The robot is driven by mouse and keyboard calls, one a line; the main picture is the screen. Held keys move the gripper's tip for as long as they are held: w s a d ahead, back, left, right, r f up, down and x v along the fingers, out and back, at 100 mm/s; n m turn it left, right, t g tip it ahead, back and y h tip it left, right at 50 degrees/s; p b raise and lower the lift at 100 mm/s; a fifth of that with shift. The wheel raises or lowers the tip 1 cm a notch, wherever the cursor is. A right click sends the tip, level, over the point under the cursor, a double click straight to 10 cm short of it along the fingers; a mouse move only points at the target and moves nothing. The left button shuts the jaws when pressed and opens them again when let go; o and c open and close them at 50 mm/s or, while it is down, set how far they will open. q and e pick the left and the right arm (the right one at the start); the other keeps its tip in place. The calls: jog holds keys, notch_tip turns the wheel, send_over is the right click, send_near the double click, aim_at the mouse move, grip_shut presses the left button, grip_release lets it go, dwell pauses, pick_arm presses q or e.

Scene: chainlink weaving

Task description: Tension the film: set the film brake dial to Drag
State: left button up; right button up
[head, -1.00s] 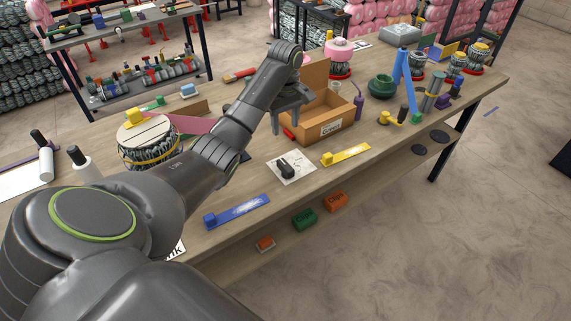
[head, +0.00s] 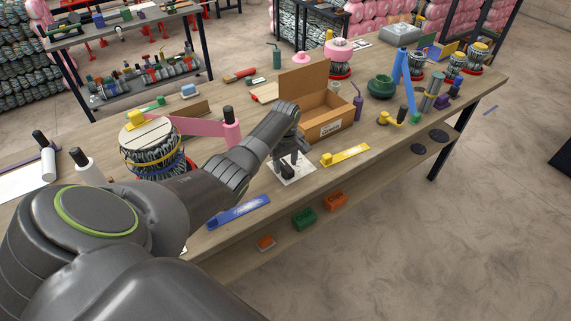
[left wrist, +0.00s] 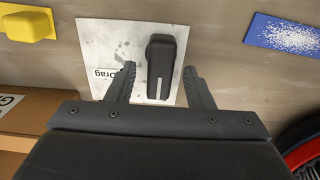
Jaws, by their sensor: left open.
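The film brake dial is a black knob (left wrist: 161,66) on a pale plate (left wrist: 105,35) that lies on the bench. The word "Drag" shows on the plate, left of the knob in the left wrist view. In the head view the plate (head: 299,177) is partly covered by my left gripper (head: 291,160). In the left wrist view my left gripper (left wrist: 158,82) is open, with one fingertip on each side of the knob and a gap to it on the left. Contact cannot be told. My right gripper is not in view.
An open cardboard box (head: 325,128) stands just behind the plate. A yellow tool (head: 345,156) lies to its right and a blue one (head: 238,211) to its left. A wrapped roll (head: 150,150) with pink film (head: 195,128) stands farther left.

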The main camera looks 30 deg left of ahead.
pick_arm(q)
jog(key=shift+f, duration=0.6)
jog(key=shift+c, duration=0.2)
jog(key=c, duration=0.9)
jog(key=shift+c, duration=0.2)
jog(key=shift+m, duration=0.3)
jog(key=shift+w+m+p, duration=0.1)
jog(key=shift+m+p, duration=0.2)
jog(key=shift+m, duration=0.6)
jog(key=m, duration=0.3)
jog(key=shift+w+d+m, duration=0.1)
jog(key=shift+d+m, duration=0.05)
jog(key=shift+m, duration=0.25)
jog(key=m, duration=0.3)
jog(key=m+p, duration=0.1)
jog(key=m, duration=0.1)
jog(key=shift+w+d+m, duration=0.1)
jog(key=shift+d+m, duration=0.15)
jog(key=shift+m, duration=0.35)
